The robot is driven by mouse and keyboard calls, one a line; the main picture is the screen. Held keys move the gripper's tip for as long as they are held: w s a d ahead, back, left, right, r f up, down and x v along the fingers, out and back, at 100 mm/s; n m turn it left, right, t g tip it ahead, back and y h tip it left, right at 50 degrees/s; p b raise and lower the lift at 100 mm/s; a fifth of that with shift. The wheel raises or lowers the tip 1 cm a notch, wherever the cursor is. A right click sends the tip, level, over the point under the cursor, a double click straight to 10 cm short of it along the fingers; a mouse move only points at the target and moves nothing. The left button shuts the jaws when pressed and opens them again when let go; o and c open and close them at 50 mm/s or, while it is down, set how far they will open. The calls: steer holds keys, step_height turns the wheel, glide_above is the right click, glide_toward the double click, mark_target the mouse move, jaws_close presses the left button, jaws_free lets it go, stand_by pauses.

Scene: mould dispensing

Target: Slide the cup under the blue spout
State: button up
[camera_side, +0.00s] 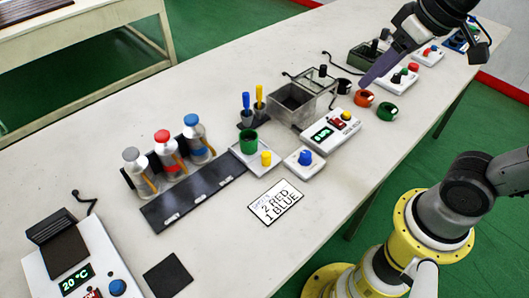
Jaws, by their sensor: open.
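A green cup (249,141) stands upright on a white carriage (240,158) with a yellow knob (266,158), at the right end of a dark rail (190,203). Three bottles with coloured tops stand behind the rail: white, red and blue. The blue-topped bottle (198,140) is the rightmost, with an orange-brown spout in front. The cup is to the right of that spout, not under it. My gripper (372,76) is at the upper right, open, its purple finger well away from the cup. A second finger cannot be made out.
A white box with a blue knob (305,158) and a card reading 2 RED, 1 BLUE (275,201) lie near the carriage. A metal bin (292,105), a display box (331,131), and orange (364,98) and green (387,111) rings stand between cup and gripper.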

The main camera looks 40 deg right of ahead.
steer(key=w+a+g, duration=0.1)
steer(key=w+a, duration=0.2)
steer(key=w, duration=0.3)
steer(key=n+g, duration=0.3)
steer(key=g, duration=0.1)
glide_above(266, 154)
step_height(266, 154, down, 11)
step_height(266, 154, down, 13)
steer(key=shift+f, duration=0.1)
jaws_close()
stand_by(0.6)
